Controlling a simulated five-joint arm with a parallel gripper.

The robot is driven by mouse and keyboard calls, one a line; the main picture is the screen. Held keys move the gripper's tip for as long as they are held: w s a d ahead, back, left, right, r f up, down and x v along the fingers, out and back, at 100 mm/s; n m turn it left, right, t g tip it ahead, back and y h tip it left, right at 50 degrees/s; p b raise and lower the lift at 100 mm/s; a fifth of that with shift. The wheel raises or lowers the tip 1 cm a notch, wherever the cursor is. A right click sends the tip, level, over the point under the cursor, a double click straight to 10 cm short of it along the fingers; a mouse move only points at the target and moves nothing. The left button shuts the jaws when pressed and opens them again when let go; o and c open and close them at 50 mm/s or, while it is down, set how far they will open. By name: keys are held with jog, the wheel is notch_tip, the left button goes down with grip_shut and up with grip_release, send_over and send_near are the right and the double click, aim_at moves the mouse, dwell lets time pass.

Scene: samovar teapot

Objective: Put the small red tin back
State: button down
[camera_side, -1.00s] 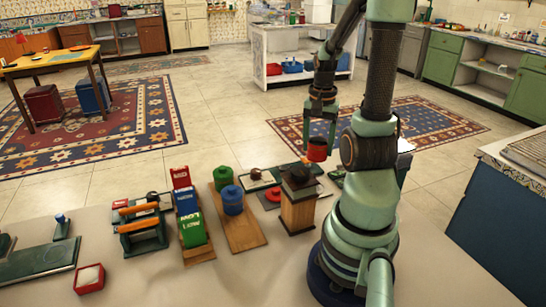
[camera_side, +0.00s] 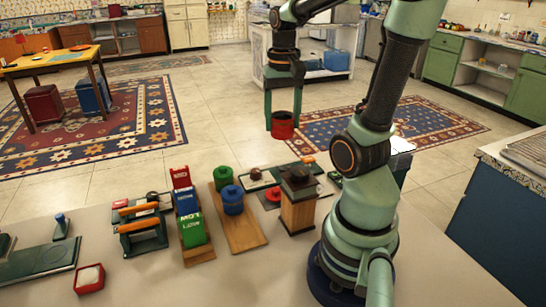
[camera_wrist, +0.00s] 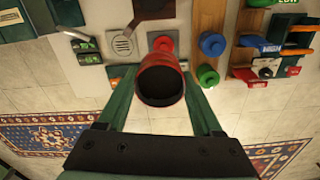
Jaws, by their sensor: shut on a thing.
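The small red tin (camera_side: 282,127) is held in the air between the fingers of my gripper (camera_side: 283,113), roughly upright and clear of the table. In the wrist view the red tin (camera_wrist: 161,70) sits between the two green fingers of my gripper (camera_wrist: 160,84), with its dark open end showing. A wooden board (camera_side: 246,239) carries a green tin (camera_side: 222,177) and a blue tin (camera_side: 232,201); the board's near end is bare. The board stands below and left of the held tin in the side view. The wrist view also shows the blue tin (camera_wrist: 212,44) and green tin (camera_wrist: 207,76).
A tall wooden grinder (camera_side: 297,213) stands right of the board. Several upright packets (camera_side: 193,232) and a rack with orange handles (camera_side: 143,240) stand to the left.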

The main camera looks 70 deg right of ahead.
jog(key=w+a+n, duration=0.3)
jog(key=a+n, duration=0.8)
jog(key=a, duration=0.4)
jog(key=f, duration=2)
jog(key=shift+w+a, duration=0.1)
jog(key=shift+w, duration=0.15)
jog(key=shift+f, duration=0.1)
jog(key=shift+c, duration=0.2)
grip_release()
jog(key=w+a+r+t, duration=0.1)
jog(key=r+t, duration=0.1)
jog(key=r, duration=0.9)
jog(key=w+a+r+t, duration=0.1)
jog(key=w+r+t, duration=0.1)
jog(key=r, duration=1)
jog(key=shift+t, duration=0.8)
